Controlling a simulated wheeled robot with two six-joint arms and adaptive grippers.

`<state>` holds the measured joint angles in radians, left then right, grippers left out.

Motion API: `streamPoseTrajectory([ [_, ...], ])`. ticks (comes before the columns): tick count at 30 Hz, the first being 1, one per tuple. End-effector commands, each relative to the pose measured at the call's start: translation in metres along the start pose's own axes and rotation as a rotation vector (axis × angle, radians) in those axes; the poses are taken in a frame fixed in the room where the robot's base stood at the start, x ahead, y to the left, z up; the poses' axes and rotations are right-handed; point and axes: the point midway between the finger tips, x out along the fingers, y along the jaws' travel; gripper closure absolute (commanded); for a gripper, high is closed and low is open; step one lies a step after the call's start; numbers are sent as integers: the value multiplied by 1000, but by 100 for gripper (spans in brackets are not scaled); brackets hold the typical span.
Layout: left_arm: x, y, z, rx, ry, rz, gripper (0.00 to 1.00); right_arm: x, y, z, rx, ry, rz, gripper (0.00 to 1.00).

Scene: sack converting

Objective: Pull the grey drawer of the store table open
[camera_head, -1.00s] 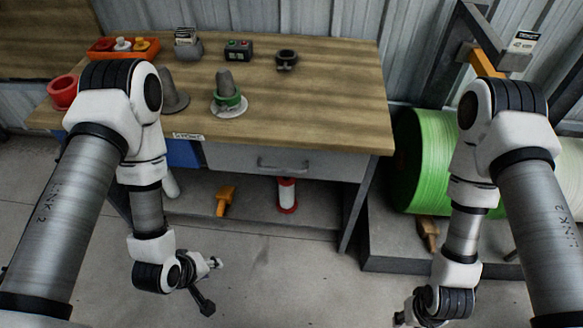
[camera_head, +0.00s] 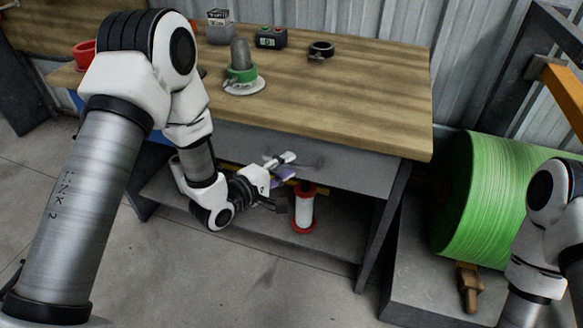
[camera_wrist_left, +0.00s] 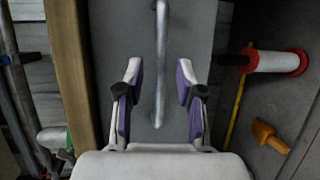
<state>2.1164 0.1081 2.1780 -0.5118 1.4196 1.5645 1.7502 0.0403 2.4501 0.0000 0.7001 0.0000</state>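The grey drawer (camera_head: 345,172) is in the front of the wooden-topped store table (camera_head: 380,95) and looks closed. Its bar handle (camera_wrist_left: 160,65) runs up the middle of the left wrist view. My left gripper (camera_head: 285,172) is in front of the drawer face in the head view. In the left wrist view it is open (camera_wrist_left: 158,88), with one purple-padded finger on each side of the handle's line. No finger is seen touching the handle. The gripper partly hides the handle in the head view. My right gripper is out of view; only part of that arm shows.
A red and white spool (camera_head: 303,208) stands on the lower shelf below the drawer. A green cone holder (camera_head: 240,75), a button box (camera_head: 271,37) and a black ring (camera_head: 321,50) stand on the tabletop. A large green roll (camera_head: 490,200) is at the right.

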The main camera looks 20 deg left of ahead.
Motion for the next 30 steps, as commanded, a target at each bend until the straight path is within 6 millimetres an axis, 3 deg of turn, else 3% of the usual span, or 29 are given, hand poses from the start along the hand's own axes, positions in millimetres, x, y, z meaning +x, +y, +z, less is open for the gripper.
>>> streamPoseTrajectory([
  [4, 18, -1, 0, 1, 0, -1, 63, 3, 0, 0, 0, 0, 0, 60],
  [11, 21, -1, 0, -2, 1, -2, 63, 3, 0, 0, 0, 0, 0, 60],
  [12, 21, -1, 0, -2, 1, -2, 66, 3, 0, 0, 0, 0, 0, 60],
  [15, 21, -1, 0, -1, 1, -2, 100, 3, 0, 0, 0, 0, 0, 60],
  [30, 14, -2, 3, -2, 1, -6, 100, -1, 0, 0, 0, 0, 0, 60],
])
